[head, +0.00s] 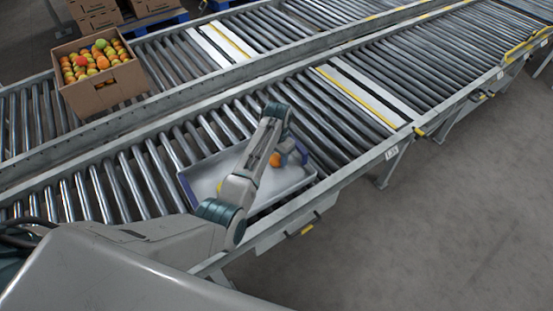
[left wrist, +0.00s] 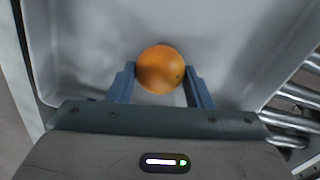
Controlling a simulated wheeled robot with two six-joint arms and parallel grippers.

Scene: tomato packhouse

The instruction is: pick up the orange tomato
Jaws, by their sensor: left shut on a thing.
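The orange tomato (left wrist: 160,69) sits between the two blue fingers of my left gripper (left wrist: 160,84) in the left wrist view. The fingers are shut on it. In the head view the orange tomato (head: 275,159) shows beside my left gripper (head: 290,158), over the right part of a shallow grey tray (head: 205,179). I cannot tell whether the tomato still touches the tray floor. A small yellow thing (head: 220,187) shows at the edge of my left arm, mostly hidden by it. My right gripper is in neither view.
The tray rests on the near roller conveyor (head: 130,185). A cardboard box (head: 105,95) full of red, orange, yellow and green tomatoes stands on the far conveyor. More cardboard boxes (head: 95,15) are at the back left. The grey floor (head: 450,220) at right is clear.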

